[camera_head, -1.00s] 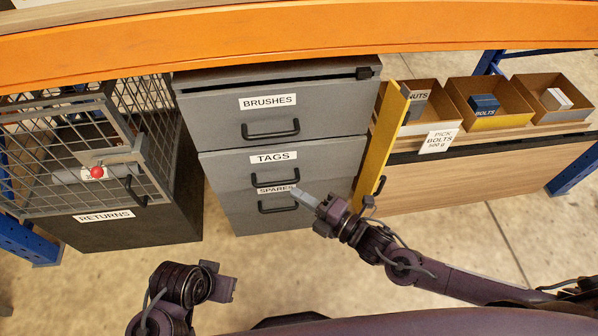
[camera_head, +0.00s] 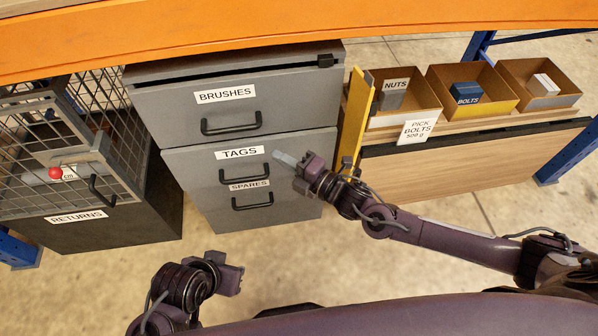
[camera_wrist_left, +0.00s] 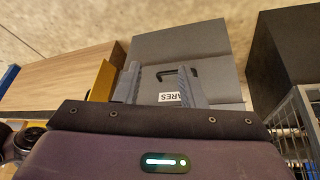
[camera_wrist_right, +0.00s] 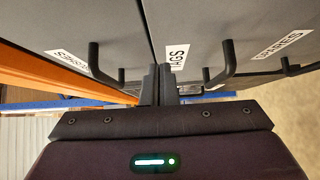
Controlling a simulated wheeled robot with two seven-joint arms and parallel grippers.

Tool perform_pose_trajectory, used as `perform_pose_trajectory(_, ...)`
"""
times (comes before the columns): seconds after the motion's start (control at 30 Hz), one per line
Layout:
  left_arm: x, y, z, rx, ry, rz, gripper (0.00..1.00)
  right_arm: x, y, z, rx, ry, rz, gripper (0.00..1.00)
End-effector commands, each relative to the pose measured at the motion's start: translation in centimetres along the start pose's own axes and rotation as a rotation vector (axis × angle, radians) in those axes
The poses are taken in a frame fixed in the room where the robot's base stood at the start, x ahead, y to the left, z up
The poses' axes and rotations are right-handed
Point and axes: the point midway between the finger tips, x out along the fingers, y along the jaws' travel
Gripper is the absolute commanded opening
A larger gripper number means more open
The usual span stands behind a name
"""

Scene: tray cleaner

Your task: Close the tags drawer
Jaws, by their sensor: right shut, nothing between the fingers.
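The grey cabinet has a tags drawer (camera_head: 200,167) between the brushes drawer above and the spares drawer below. In the head view its front looks nearly in line with the brushes front; any small gap is hard to judge. The tags drawer's handle (camera_wrist_right: 220,66) shows in the right wrist view. My right gripper (camera_head: 283,158) is shut and empty, its tips close to the tags front, just right of the TAGS label (camera_head: 239,153); contact cannot be told. My left gripper (camera_wrist_left: 158,85) is open and empty, low in front of the cabinet.
The brushes drawer (camera_head: 180,115) has a dark slit above its front. A wire returns bin (camera_head: 130,205) stands at the left. A yellow post (camera_head: 355,120) and cardboard boxes (camera_head: 400,121) of nuts and bolts are at the right. An orange beam (camera_head: 300,30) crosses above.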

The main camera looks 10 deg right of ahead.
Motion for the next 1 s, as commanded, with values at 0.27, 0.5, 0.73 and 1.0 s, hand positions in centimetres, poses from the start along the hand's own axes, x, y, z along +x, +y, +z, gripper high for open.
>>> perform_pose_trajectory(0.27,0.2,1.2,-0.4,0.003,0.043,0.025,0.36,1.8,0.0,2.0,-0.002,-0.001,0.000,0.00)
perform_pose_trajectory(0.5,0.1,1.4,-0.6,-0.002,0.051,0.028,0.36,1.9,0.0,2.1,-0.001,-0.001,-0.001,0.00)
perform_pose_trajectory(0.73,0.6,1.2,-0.5,-0.001,0.055,0.025,0.36,2.5,-0.1,2.8,-0.002,-0.003,0.001,0.00)
perform_pose_trajectory(1.0,0.6,1.5,-1.0,0.012,0.089,0.030,0.36,3.4,0.1,3.8,-0.003,-0.007,0.001,0.00)
